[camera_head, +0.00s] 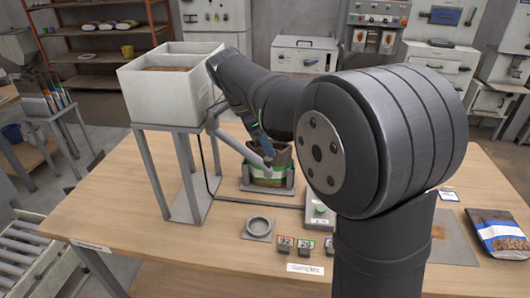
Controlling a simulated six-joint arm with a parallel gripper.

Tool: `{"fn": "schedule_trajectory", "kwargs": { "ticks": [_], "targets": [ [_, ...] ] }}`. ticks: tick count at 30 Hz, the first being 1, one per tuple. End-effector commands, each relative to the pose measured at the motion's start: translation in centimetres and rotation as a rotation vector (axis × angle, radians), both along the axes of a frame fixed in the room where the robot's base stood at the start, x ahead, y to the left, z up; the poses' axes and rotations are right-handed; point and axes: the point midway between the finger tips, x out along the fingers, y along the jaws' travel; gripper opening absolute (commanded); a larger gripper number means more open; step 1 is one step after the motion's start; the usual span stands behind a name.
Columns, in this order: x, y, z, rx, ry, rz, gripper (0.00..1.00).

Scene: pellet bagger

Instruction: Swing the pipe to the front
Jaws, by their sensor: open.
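The light grey pipe (236,145) comes from the lower front of the white hopper (160,98). It slopes down to the right, its lower end over the open bag (265,173). The bag is dark with a green and white band and stands upright in a grey holder. My gripper (265,150) points down by the pipe's lower end, above the bag. It is small in the view and its jaws are open. I cannot tell whether it touches the pipe. My own arm hides the area to the right of the bag.
The hopper stands on a grey frame (183,170) on the wooden table (150,235). A round dish (259,226), small sample cubes (285,243) and a grey box with a green button (320,210) are in front of the bag. A filled bag (497,232) lies at right.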

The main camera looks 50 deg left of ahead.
Motion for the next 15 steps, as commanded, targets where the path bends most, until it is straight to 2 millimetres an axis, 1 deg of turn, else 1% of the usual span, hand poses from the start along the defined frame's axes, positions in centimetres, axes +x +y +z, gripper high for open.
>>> {"fn": "schedule_trajectory", "kwargs": {
  "ticks": [1,3,9,15],
  "targets": [
    [0.8,-0.9,0.8,0.003,-0.001,-0.004,0.45],
    [1.7,-2.2,1.7,0.003,-0.001,-0.005,0.45],
    [4.2,-5.6,4.1,0.003,-0.001,-0.004,0.45],
    [6.0,-8.2,6.0,0.001,0.000,-0.002,0.45]
  ]
}}
